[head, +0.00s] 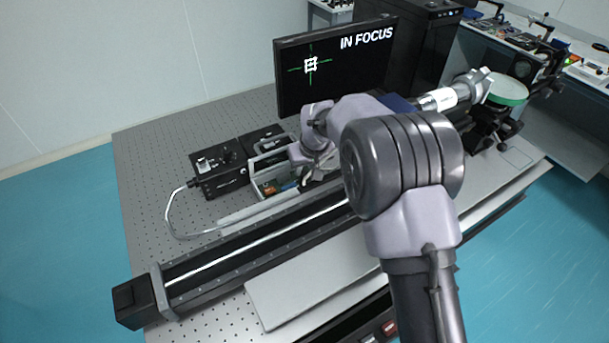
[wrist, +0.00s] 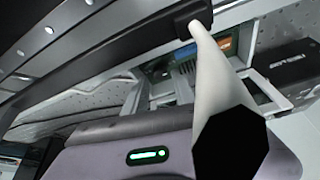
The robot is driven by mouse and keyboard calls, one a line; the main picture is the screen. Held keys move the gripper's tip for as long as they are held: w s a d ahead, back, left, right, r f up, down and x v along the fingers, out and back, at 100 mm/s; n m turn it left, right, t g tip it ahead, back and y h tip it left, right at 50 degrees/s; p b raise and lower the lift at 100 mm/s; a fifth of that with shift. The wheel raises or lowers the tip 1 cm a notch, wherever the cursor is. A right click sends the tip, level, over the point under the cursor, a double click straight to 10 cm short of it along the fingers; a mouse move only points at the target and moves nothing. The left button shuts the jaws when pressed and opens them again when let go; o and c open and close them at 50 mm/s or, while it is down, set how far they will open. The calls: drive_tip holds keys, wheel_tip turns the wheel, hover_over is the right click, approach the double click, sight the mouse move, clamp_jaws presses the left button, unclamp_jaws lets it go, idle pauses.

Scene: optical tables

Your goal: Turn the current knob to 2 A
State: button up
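A black control box (head: 222,178) sits on the perforated table at the left in the head view, with a pale knob (head: 203,164) and small dark controls on its top. I cannot read its labels or tell which control is the current knob, or its setting. My gripper (head: 308,178) is to the right of this box, low by an open grey frame, apart from the knob and partly hidden by my arm. The wrist view shows a pale rod-like part with a black end, but I cannot make out both fingertips there. No held object is clear.
A grey handled frame (head: 262,168) holds coloured parts beside my gripper. A second black box (head: 265,138) stands behind it. A long black rail (head: 245,245) crosses the front. A monitor (head: 335,65) reads IN FOCUS. A bent pale cable (head: 170,222) loops left of the control box.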

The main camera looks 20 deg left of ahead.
sight(303, 173)
drive_tip(key=shift+b+x, duration=0.3)
drive_tip(key=shift+x, duration=1.65)
clamp_jaws()
drive_tip(key=shift+m, duration=0.4)
drive_tip(key=m, duration=0.1)
drive_tip(key=m+h+b, duration=0.1)
drive_tip(key=shift+a+m+t, duration=0.2)
drive_tip(key=shift+m+t, duration=0.1)
drive_tip(key=shift+a+m+h+b, duration=0.1)
drive_tip(key=shift+m+h+b, duration=0.4)
drive_tip(key=shift+m+b, duration=0.45)
drive_tip(key=shift+r+m, duration=0.1)
drive_tip(key=shift+m, duration=0.25)
